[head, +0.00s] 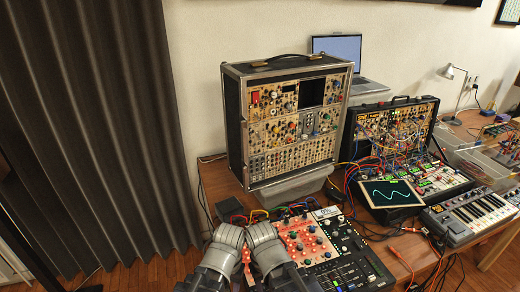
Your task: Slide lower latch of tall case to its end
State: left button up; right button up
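The tall case (234,128) stands upright at the back left of the table, with a black side, metal-edged frame and a top handle. Its front is filled with rows of cream synth modules around one dark empty gap. I cannot make out the lower latch at this size. My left gripper (229,234) and my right gripper (262,234) are side by side at the bottom, in front of and below the case, apart from it. Both are seen from behind, so their finger opening is unclear.
A grey bin (292,188) sits under the case front. A red-and-black mixer (345,262) with cables lies right of my grippers. A second black synth case (432,118), a tilted screen (388,194), a keyboard (470,214) and a laptop (337,48) crowd the right.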

aim_at(245, 168)
jog(key=i+j, duration=0.1)
jog(key=j, duration=0.25)
jog(key=j+u, duration=0.1)
jog(key=j, duration=0.25)
jog(key=i+j+u, duration=0.1)
jog(key=j, duration=0.25)
jog(key=i+j, duration=0.15)
jog(key=j, duration=0.2)
jog(key=l, duration=0.35)
jog(key=i+u, duration=0.05)
